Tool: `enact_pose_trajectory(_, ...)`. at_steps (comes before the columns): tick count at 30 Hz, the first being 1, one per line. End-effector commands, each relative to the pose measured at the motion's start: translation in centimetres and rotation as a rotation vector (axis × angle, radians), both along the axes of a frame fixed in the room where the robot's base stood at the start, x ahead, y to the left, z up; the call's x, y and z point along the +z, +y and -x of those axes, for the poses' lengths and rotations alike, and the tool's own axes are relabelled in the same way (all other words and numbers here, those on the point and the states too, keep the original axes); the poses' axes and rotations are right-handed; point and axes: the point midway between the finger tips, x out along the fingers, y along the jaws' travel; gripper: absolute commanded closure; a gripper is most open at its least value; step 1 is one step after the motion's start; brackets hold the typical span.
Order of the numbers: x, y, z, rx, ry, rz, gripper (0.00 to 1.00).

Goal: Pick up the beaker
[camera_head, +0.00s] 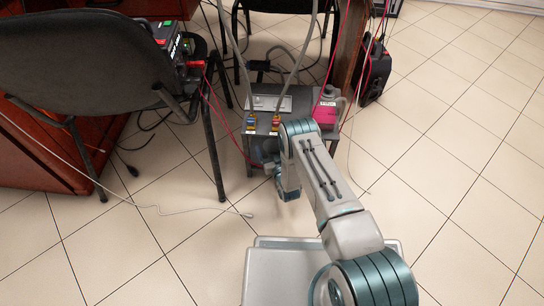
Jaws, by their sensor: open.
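A container with magenta contents and a pale grey top (326,106) stands at the right end of the small grey unit's top. It may be the beaker, but it is too small to tell for sure. No other beaker is clear to me. My arm reaches away from the lower right, and its far end is in front of the unit. My gripper (268,160) is at that end, low by the unit's front face, left of the magenta container and apart from it. Its fingers are small, dark and partly hidden. I see nothing held in it.
Two grey hoses (294,76) rise from fittings on the grey unit (262,103). Thin red cables hang on both sides. A black chair (85,68) stands at the left, and a black case (375,72) sits on the floor at the right. The tiled floor at the right is clear.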

Motion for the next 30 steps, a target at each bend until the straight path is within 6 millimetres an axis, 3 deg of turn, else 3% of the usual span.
enact_pose_trajectory(9,0.04,0.2,-0.46,0.0,0.001,0.0,0.17)
enact_pose_trajectory(14,0.03,0.2,-0.44,0.0,0.001,0.0,0.61)
enact_pose_trajectory(30,0.88,0.18,-0.45,0.0,0.0,0.0,0.63)
